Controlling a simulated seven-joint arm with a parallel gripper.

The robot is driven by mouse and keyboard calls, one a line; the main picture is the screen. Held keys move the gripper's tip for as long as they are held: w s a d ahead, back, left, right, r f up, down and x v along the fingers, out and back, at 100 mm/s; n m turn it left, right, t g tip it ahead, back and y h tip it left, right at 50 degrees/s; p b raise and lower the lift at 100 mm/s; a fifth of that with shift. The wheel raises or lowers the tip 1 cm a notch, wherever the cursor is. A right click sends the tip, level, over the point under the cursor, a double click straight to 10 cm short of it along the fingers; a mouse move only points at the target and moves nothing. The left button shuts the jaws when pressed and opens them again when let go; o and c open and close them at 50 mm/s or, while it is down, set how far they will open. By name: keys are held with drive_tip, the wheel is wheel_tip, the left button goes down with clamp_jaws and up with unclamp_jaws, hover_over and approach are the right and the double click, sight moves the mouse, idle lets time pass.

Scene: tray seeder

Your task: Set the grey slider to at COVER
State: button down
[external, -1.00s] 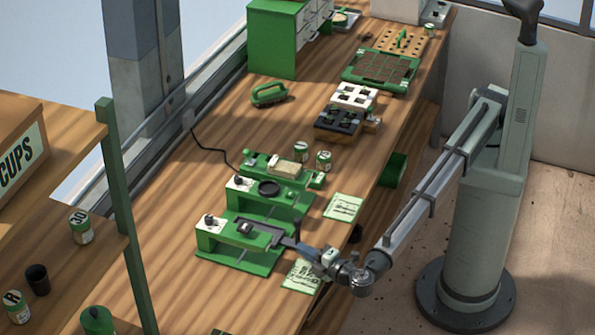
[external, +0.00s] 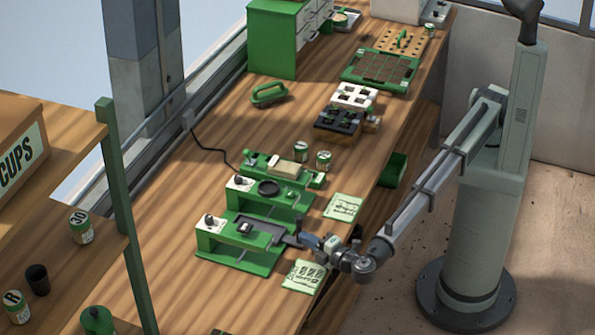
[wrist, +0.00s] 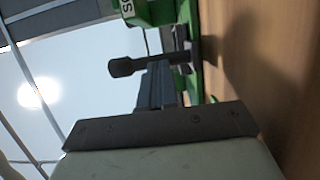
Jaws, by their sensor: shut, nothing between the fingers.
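The nearest green station (external: 238,262) stands on the bench with a dark grey slide plate (external: 268,231) along its top. A dark upright handle (external: 298,227) shows at the plate's right end. The wrist view shows a dark bar with a rounded end (wrist: 124,67), just beyond my fingertips, beside green parts. My gripper (external: 304,239) is shut and empty at the right end of the station, close to the handle. Its fingers also show in the wrist view (wrist: 157,85). I cannot tell whether they touch the bar. No COVER mark is readable.
Printed cards (external: 304,276) lie at the bench's front edge, one under my wrist.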

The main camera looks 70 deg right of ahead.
drive_tip(key=d, duration=1.8)
drive_tip(key=shift+w+d, duration=0.1)
drive_tip(key=shift+d, duration=0.25)
drive_tip(key=shift+a, duration=0.55)
drive_tip(key=s+a, duration=0.3)
drive_tip(key=v, duration=0.9)
drive_tip(key=shift+d, duration=0.1)
